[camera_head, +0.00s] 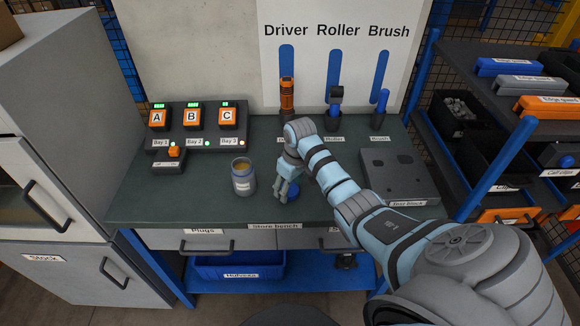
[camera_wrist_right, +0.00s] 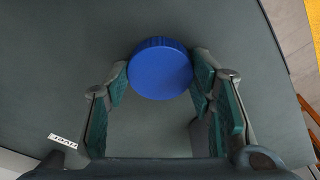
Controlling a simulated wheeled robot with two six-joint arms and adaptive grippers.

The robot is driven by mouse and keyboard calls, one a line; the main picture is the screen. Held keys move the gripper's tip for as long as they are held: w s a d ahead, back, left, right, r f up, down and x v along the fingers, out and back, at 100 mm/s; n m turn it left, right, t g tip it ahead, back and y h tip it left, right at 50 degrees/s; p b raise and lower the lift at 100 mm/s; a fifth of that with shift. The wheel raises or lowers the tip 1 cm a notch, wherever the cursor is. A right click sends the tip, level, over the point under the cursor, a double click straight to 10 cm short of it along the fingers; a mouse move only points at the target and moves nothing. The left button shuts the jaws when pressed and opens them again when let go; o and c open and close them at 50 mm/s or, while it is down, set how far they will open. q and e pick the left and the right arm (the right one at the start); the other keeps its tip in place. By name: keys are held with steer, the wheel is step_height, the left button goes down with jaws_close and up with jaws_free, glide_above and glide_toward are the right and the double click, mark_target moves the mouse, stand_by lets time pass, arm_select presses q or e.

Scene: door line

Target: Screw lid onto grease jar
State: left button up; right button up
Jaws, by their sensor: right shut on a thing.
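The grease jar (camera_head: 243,178) stands upright and open on the bench, with tan grease showing at its mouth and a white label on its front. The blue round lid (camera_head: 292,189) is right of the jar, near the bench's front edge. My right gripper (camera_head: 285,190) is at the lid, its fingers partly covering it. In the right wrist view the lid (camera_wrist_right: 160,68) sits between the two fingertips of my right gripper (camera_wrist_right: 160,75), which are shut on its sides. Whether the lid still touches the bench is hard to tell. My left gripper is not in view.
A charger rack (camera_head: 195,140) with batteries A, B and C stands at the back left of the bench (camera_head: 215,212). Driver (camera_head: 287,95), roller (camera_head: 335,105) and brush (camera_head: 381,102) stand at the back. A grey block (camera_head: 400,172) lies right, beyond my arm. Bench around the jar is clear.

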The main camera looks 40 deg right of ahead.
step_height(320, 180, up, 20)
steer(key=p, duration=0.8)
steer(key=shift+w, duration=0.1)
